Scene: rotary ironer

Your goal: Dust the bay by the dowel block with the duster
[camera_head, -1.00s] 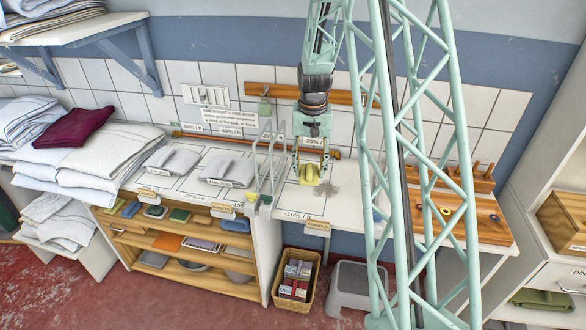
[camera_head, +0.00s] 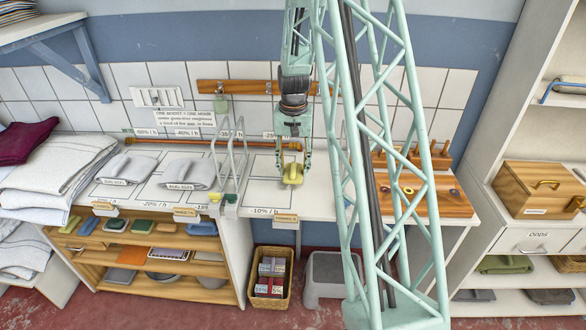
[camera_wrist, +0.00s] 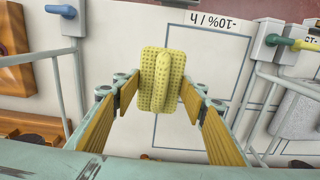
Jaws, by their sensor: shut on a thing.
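My gripper (camera_head: 292,160) is shut on the yellow duster (camera_head: 293,175), low over the bay (camera_head: 268,196) left of the dowel block. In the wrist view the duster (camera_wrist: 160,62) is a dimpled yellow pad with a raised ridge, between the finger pads of my gripper (camera_wrist: 158,98). I cannot tell whether it touches the surface. The bay is a white outlined area with a -10% label at its front edge. No grey dust shows on its visible part; the area under the duster is hidden. The dowel block (camera_head: 425,197) is wooden with upright pegs, to the right.
A wire divider (camera_head: 229,165) stands left of the bay. Beyond it lie folded grey cloths (camera_head: 186,173). A wooden rail (camera_head: 240,88) runs along the tiled wall. A basket of boxes (camera_head: 270,277) and a grey stool (camera_head: 325,272) stand below. My lattice column hides part of the right side.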

